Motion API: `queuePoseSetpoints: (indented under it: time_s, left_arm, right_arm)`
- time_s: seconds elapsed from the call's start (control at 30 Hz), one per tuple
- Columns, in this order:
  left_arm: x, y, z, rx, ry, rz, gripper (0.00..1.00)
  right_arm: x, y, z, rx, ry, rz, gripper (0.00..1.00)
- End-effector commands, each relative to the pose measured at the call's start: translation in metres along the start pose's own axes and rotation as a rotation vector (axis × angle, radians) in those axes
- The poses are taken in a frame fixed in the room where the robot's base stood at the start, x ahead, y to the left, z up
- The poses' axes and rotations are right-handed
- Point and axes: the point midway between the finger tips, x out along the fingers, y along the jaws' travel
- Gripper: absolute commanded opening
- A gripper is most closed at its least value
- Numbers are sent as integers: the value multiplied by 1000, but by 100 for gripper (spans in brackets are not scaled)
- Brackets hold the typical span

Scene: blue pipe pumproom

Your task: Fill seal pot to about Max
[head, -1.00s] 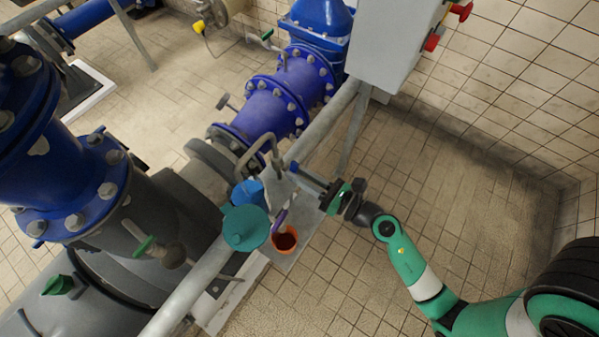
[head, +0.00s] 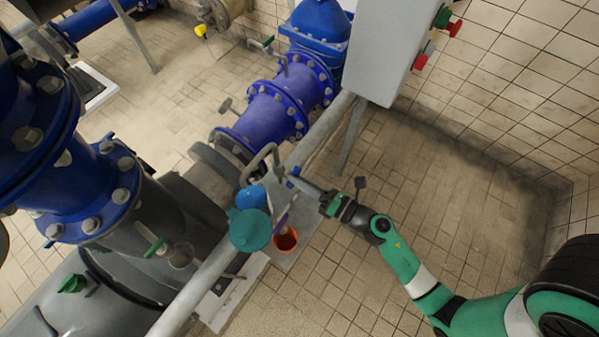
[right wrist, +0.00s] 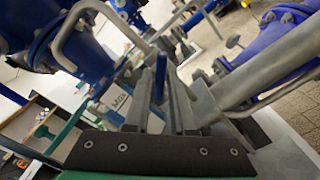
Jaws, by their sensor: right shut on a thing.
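My right gripper (head: 295,176) is shut on a small blue part, seen as a narrow blue piece (right wrist: 160,78) between the long grey fingers in the right wrist view. It is beside the grey bent pipe (head: 262,158), above the floor pipe. A teal round-topped vessel (head: 250,230), a blue cup-like vessel (head: 252,197) and an orange cup (head: 286,239) with dark red inside stand close below. I cannot tell which is the seal pot. A blue-white marking (right wrist: 120,102) shows left of the fingers, too blurred to read surely. The left gripper is out of view.
A grey control box (head: 392,50) with red and green buttons stands at the upper right. A long grey rail (head: 210,275) runs diagonally beside the vessels. Blue flanged pipes (head: 272,112) fill the middle and left. Tiled floor (head: 430,170) is clear right of the gripper.

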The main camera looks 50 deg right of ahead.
Motion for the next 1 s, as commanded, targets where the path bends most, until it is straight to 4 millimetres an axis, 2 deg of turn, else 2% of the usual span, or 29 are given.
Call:
queuePoseSetpoints:
  time_s: [0.5, 0.7, 1.0]
  left_arm:
    - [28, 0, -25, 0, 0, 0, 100]
    - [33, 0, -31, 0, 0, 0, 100]
    - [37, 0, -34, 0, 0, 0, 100]
  right_arm:
    - [0, 2, 2, 466, 0, -1, 0]
    - [0, 1, 1, 590, 0, -1, 0]
    - [0, 0, 0, 681, 0, 1, 0]
